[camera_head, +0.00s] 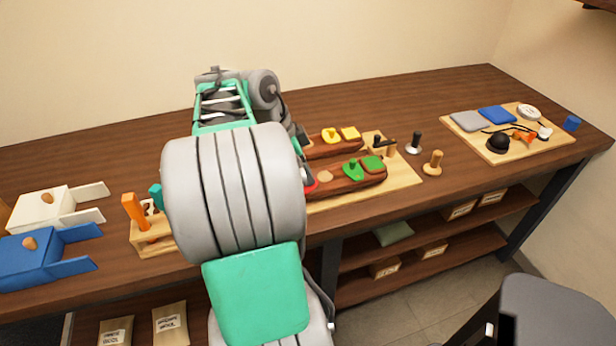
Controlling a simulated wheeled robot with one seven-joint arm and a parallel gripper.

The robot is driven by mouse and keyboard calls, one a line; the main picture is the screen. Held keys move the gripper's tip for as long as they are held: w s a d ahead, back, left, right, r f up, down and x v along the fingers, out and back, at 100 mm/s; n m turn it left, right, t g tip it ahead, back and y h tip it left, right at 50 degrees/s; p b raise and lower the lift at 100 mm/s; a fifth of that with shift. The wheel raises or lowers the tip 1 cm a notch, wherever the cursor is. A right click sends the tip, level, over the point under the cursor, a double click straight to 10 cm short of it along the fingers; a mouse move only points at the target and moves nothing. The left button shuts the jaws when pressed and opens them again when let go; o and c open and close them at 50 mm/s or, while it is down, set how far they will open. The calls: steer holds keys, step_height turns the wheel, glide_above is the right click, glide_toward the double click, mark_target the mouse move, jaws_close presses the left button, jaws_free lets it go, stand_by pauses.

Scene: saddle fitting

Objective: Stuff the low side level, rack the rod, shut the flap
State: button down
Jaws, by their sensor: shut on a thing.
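Two long brown saddle panels lie side by side on a light wooden board (402,181). The far panel (318,152) carries a yellow knobbed piece (332,135) and a yellow pad (350,133). The near panel (342,184) carries a green knobbed piece (353,170), a green pad (373,164) and a round tan spot (325,176). Something red (311,181) shows at its left end, partly covered by my arm. A wooden rack (148,247) at left holds an orange-handled tool (134,210) and a teal-topped one (155,195). My gripper is hidden behind my arm; I cannot identify the rod.
White (42,209) and blue (32,258) boxes with forked arms stand at left. Two small pegs, dark-topped (415,142) and wooden (432,162), stand right of the board. A second board (545,149) holds pads and small parts. A grey stool (555,312) is at lower right.

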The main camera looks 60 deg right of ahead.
steer(key=n+b, duration=0.1)
steer(key=n, duration=0.1)
steer(key=w+n+t+h+b, duration=0.1)
steer(key=n, duration=0.2)
steer(key=shift+w+a+f+n+t+b, duration=0.15)
steer(key=shift+a+n+t+b, duration=0.15)
steer(key=shift+t+b, duration=0.1)
steer(key=shift+w+a+n+t+h+b, duration=0.2)
steer(key=shift+n+t+b, duration=0.35)
steer(key=shift+n, duration=0.6)
steer(key=shift+w+a+n+t+h+b, duration=0.1)
steer(key=shift+w+n+t+h+b, duration=0.2)
steer(key=shift+n+b, duration=0.65)
steer(key=shift+n, duration=0.3)
steer(key=c, duration=1.4)
jaws_free()
steer(key=shift+o, duration=0.2)
steer(key=p+v, duration=0.2)
steer(key=v, duration=0.6)
